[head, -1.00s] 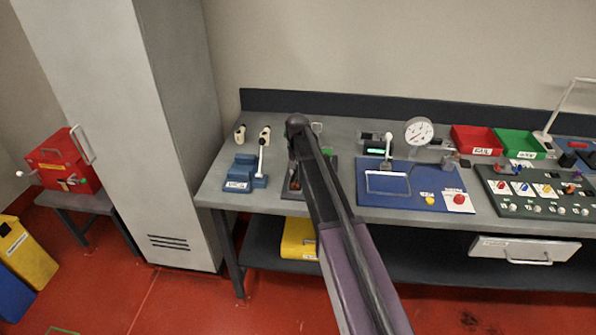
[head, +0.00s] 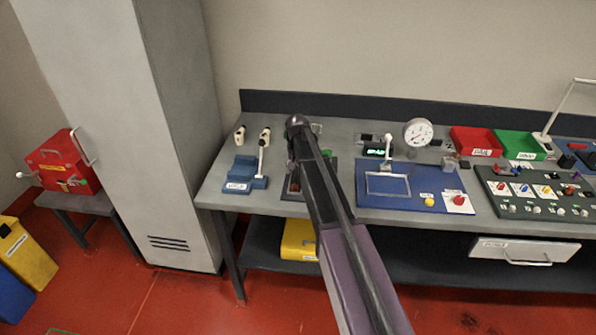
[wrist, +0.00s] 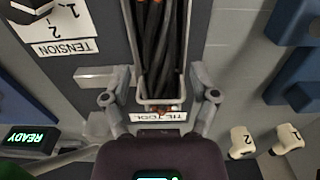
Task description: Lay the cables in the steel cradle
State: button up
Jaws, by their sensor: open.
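In the wrist view a bundle of black cables (wrist: 167,45) with orange-copper strands runs up the middle. It lies between the thin side walls of the steel cradle (wrist: 161,101), whose near end bar crosses below it. Whether every cable is seated inside cannot be told. My gripper (wrist: 160,77) is open, one finger on each side of the cradle's near end, with nothing visibly held. A tie tool label (wrist: 160,117) lies just below the cradle end. In the head view my arm covers the gripper and most of the cradle area; part of its dark panel (head: 293,186) shows.
A tension label (wrist: 66,48) and a display reading READY (wrist: 30,139) are at left in the wrist view. Two cream numbered pieces (wrist: 242,141) are at lower right. In the head view, a blue fixture (head: 238,185) and a blue board (head: 405,201) flank my arm.

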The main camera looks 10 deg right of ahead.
aim_at(297, 172)
notch_tip(297, 172, up, 12)
jog(key=p, duration=1.1)
jog(key=shift+s+f, duration=0.1)
jog(key=shift+f, duration=0.05)
dwell(0.6)
jog(key=s+n, duration=0.3)
jog(key=s, duration=2.6)
jog(key=shift+d+n, duration=0.15)
jog(key=shift+n, duration=0.15)
jog(key=shift+d, duration=0.1)
